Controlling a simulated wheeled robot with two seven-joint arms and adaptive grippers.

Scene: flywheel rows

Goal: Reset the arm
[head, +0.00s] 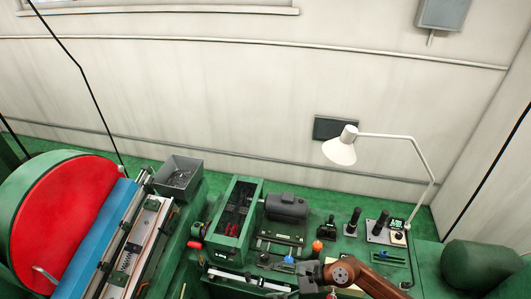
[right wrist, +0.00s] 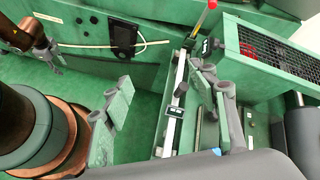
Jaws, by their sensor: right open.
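My right arm comes in from the bottom right of the head view, with an orange-brown link. Its gripper (head: 304,274) is low in the picture, over the front of the green machine bench (head: 225,250). In the right wrist view the right gripper (right wrist: 165,112) has its two grey-green fingers wide apart, with nothing held between them. A copper-coloured link with a small grey end, which looks like my left gripper (right wrist: 48,52), shows at the upper left of that view. Its jaws are too small to read. The left arm does not show in the head view.
A red-faced green flywheel (head: 65,215) stands at the left, beside a grey bin (head: 180,172). A white lamp (head: 342,148) arches over black levers (head: 353,220) at the right. In the wrist view, a red-tipped lever (right wrist: 205,12) rises near the fingers.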

